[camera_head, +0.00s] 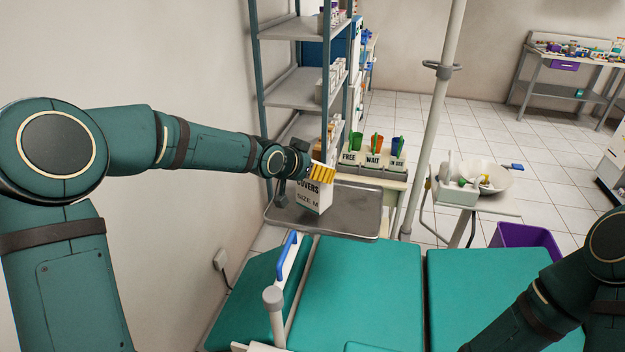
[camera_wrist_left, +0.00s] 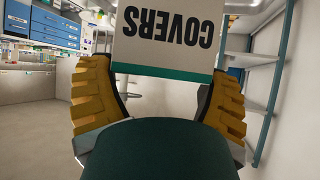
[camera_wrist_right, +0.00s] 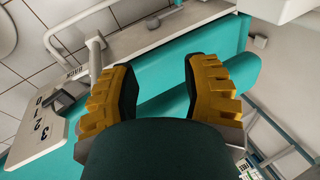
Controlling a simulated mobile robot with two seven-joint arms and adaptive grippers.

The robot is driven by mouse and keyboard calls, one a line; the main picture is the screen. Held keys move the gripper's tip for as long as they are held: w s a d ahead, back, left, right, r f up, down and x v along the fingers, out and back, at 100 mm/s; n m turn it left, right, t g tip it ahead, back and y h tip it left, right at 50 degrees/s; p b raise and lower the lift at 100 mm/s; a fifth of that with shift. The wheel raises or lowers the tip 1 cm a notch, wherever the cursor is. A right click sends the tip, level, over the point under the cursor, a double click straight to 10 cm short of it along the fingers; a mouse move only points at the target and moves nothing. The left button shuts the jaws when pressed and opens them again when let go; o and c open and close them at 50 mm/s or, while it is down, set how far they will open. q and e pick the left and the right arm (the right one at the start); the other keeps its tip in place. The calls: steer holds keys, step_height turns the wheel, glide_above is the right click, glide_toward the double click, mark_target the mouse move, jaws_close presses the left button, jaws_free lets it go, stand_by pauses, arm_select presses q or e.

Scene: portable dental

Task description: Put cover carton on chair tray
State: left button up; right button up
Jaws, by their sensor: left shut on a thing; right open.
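The cover carton (camera_head: 314,196) is a white box lettered COVERS, SIZE M. My left gripper (camera_head: 316,172) is shut on it near its top. The carton also shows upside down between the yellow fingers in the left wrist view (camera_wrist_left: 168,40). The grey metal chair tray (camera_head: 350,222) lies beneath and behind the carton; I cannot tell whether the carton's bottom touches it. My right gripper (camera_wrist_right: 160,90) is open and empty, with teal upholstery past its fingers. In the head view the right gripper is out of frame.
A teal dental chair (camera_head: 365,285) with a blue-handled armrest (camera_head: 287,256) fills the front. A shelf rack (camera_head: 295,90) stands behind the tray. A stand with cups labelled FREE and WAIT (camera_head: 375,160) is just behind. A pale pole (camera_head: 430,130) rises right of the tray.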

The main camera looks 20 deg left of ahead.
arm_select(q)
step_height(320, 180, down, 3)
steer(key=shift+r+b, duration=0.2)
steer(key=shift+b, duration=0.1)
steer(key=o, duration=1.1)
steer(key=shift+p+v, duration=2.95)
steer(key=shift+v, duration=3.05)
